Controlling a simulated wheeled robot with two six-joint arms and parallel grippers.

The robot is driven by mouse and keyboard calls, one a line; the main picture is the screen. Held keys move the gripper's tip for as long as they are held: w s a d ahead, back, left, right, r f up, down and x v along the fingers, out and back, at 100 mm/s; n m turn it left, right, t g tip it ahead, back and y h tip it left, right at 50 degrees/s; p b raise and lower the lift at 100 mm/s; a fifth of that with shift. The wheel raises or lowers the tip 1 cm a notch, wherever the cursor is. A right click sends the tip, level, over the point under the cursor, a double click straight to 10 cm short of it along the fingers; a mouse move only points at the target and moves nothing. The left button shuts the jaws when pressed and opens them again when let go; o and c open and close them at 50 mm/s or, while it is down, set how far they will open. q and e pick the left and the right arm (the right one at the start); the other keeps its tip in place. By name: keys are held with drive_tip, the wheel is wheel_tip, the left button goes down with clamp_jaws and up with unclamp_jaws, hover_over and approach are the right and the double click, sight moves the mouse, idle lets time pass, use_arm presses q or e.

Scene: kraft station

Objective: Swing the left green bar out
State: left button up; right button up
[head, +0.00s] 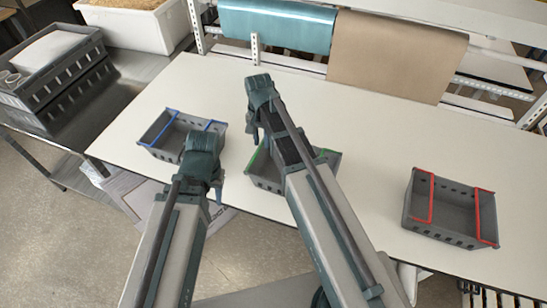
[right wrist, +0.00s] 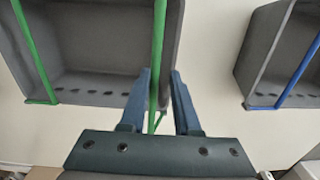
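The grey crate with green bars (head: 265,182) stands mid-table, partly hidden behind my right arm in the head view. The right wrist view is turned around, so the left green bar (right wrist: 159,45) is the one nearer the blue-barred crate. My right gripper (right wrist: 161,82) is open, its fingers on either side of that bar with gaps visible. My left gripper (head: 217,192) is in front of the blue-barred crate; its fingers are mostly hidden.
A blue-barred crate (head: 160,151) stands to the left and a red-barred crate (head: 455,240) to the right on the white table (head: 370,160). Rolls of teal (head: 278,25) and brown (head: 395,50) sheet hang behind. Table is clear between the green and red crates.

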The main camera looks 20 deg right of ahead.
drive_tip(key=shift+w+a+r, duration=0.15)
drive_tip(key=shift+w+a, duration=0.25)
drive_tip(key=shift+a, duration=0.15)
drive_tip(key=shift+w+a, duration=0.8)
drive_tip(key=shift+a, duration=0.25)
idle(0.4)
wheel_tip(320, 180, up, 8)
drive_tip(key=p, duration=0.8)
drive_tip(key=shift+s+d, duration=0.35)
drive_tip(key=shift+d, duration=0.05)
